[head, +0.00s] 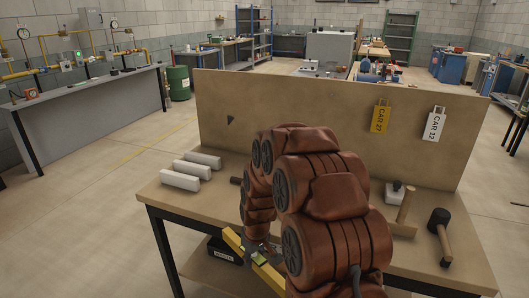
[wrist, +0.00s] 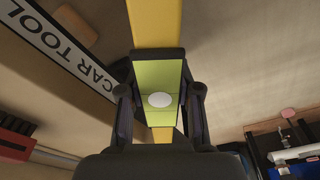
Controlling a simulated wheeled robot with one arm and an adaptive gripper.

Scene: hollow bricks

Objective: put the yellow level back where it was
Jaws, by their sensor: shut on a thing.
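The yellow level (head: 233,245) is a long yellow bar with a green middle section. In the head view it slants down to the right near the front edge of the workbench, partly hidden by my arm. My gripper (head: 262,252) is around its middle. In the wrist view, the yellow level (wrist: 155,22) runs up and down the picture, and my gripper (wrist: 160,100) has its fingers on both sides of the green section with a white round spot. Whether the level touches anything else cannot be told.
The workbench (head: 150,190) carries several white blocks (head: 190,170), a black-headed mallet (head: 441,235) and a wooden-handled tool (head: 405,208). An upright board (head: 300,105) has yellow (head: 380,117) and white (head: 434,124) tags. A black labelled box (head: 224,252) is below. A "CAR TOOL" sign (wrist: 62,45) shows beside the level.

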